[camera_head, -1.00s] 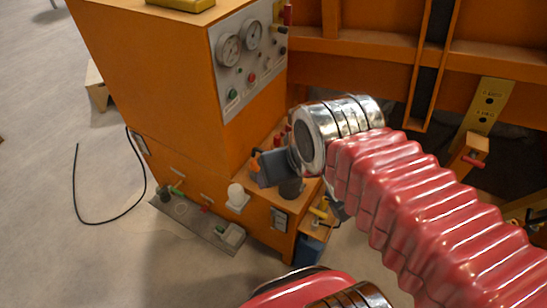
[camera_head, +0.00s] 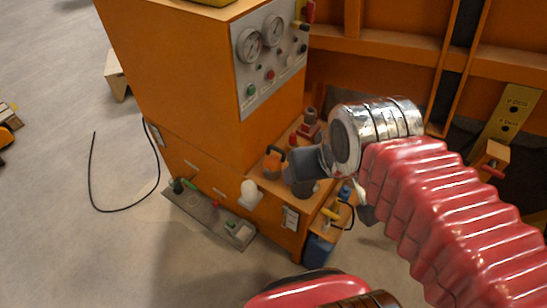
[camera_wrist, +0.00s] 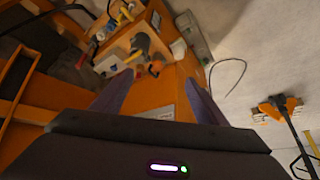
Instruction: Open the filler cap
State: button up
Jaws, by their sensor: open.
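No part is plainly labelled as the filler cap. A dark round cylinder (camera_head: 304,187) on the orange cabinet's lower ledge may be the filler cap or its neck; my gripper partly hides its top. My gripper (camera_head: 298,165) is dark and hangs over this ledge, just above the cylinder in the picture; I cannot tell whether they touch. In the wrist view, the two fingers of my gripper (camera_wrist: 155,82) are spread wide with nothing between them. An orange loop-shaped part (camera_head: 273,163) stands on the ledge left of my gripper.
The orange cabinet (camera_head: 180,80) carries a gauge panel (camera_head: 270,60). A red fitting (camera_head: 309,127) stands behind my gripper. A white knob (camera_head: 250,192) sticks out from the front. A grey tray (camera_head: 208,215) and black cable (camera_head: 95,180) lie on the floor. Open floor is at left.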

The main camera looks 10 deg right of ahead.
aim_at(272, 162)
jog(key=z, duration=0.05)
jog(key=k, duration=0.5)
jog(key=u, duration=1.1)
jog(key=i, duration=0.65)
jog(key=u, duration=0.2)
